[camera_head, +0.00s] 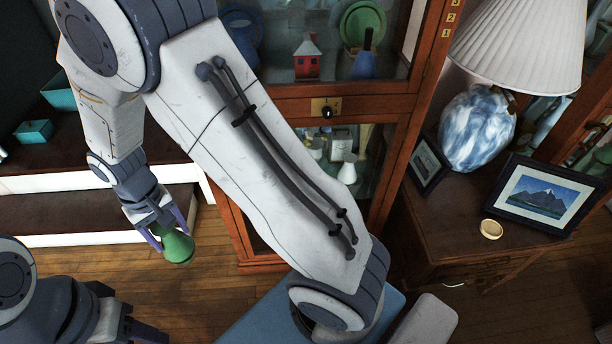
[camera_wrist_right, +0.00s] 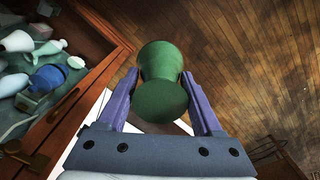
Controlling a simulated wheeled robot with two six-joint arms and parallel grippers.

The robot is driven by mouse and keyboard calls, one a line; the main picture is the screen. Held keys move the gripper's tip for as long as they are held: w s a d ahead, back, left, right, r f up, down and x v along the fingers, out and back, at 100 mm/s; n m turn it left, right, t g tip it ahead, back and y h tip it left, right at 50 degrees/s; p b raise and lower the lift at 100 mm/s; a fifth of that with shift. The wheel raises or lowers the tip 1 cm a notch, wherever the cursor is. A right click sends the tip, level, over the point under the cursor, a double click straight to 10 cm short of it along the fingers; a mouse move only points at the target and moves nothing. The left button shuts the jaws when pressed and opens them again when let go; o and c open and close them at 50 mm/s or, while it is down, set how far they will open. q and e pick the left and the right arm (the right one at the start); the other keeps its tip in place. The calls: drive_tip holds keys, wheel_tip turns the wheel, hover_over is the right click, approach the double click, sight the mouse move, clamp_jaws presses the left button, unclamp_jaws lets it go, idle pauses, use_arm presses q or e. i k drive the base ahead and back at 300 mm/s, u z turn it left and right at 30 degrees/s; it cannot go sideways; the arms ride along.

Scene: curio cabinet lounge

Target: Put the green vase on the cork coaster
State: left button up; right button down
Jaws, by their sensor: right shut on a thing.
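The green vase (camera_head: 177,246) is held between the purple fingers of my right gripper (camera_head: 165,232), in the air above the wooden floor. In the right wrist view the vase (camera_wrist_right: 162,85) sits between both fingers of the gripper (camera_wrist_right: 162,90), its wide round end facing the camera. A small round tan thing (camera_head: 491,229) lies on the wooden side table at right, well apart from the vase; it looks like the cork coaster, but I cannot be sure. My left gripper (camera_head: 148,334) shows only partly at the bottom left, dark and cut off by the frame edge.
The side table (camera_head: 440,225) also bears a blue-and-white lamp (camera_head: 477,128) and two framed pictures (camera_head: 545,197) (camera_head: 428,163). A glass-fronted curio cabinet (camera_head: 390,165) stands behind my right arm. Teal boxes (camera_head: 34,132) rest on a dark shelf at left.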

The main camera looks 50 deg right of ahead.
sight(492, 227)
drive_tip(key=u, duration=0.75)
drive_tip(key=i, duration=0.3)
drive_tip(key=z, duration=2.8)
drive_tip(key=i, duration=0.5)
drive_tip(key=z, duration=0.05)
